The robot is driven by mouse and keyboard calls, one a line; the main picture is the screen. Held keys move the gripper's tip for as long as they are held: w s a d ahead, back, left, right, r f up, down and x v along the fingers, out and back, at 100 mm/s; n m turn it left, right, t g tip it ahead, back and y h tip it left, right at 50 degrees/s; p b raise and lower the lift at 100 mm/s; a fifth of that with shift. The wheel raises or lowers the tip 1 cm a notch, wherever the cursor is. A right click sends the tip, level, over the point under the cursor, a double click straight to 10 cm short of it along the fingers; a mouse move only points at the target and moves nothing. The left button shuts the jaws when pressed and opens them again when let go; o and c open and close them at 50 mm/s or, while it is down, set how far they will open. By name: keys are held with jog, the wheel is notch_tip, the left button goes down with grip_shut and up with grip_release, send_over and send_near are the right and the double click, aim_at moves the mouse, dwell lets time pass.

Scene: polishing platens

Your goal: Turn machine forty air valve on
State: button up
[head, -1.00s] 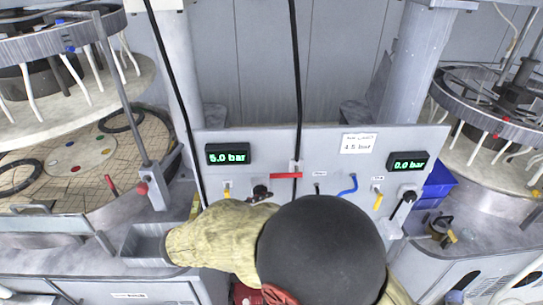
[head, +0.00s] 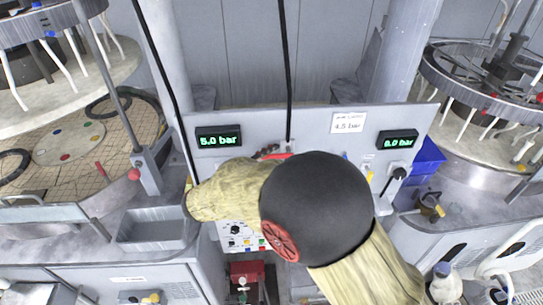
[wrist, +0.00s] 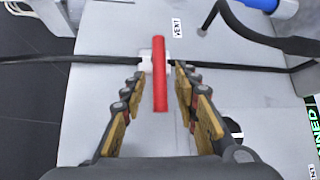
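A red valve handle (wrist: 160,88) sits on a white valve body on a black line in the wrist view, beside a label reading "VENT". In the head view only a sliver of the red handle (head: 275,156) shows above my arm. My gripper (wrist: 160,72) is open, with one finger on each side of the handle and a visible gap to it. The left display (head: 218,137) reads 5.0 bar and the right display (head: 398,140) reads 0.0 bar.
A sign (head: 348,123) reading 4.5 bar is on the grey panel (head: 300,122). A black lever (head: 399,174) and a blue bin (head: 428,160) are at right. Polishing machines stand left and right. A sink (head: 152,228) is at left.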

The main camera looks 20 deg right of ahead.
jog(key=shift+c, duration=1.4)
grip_shut()
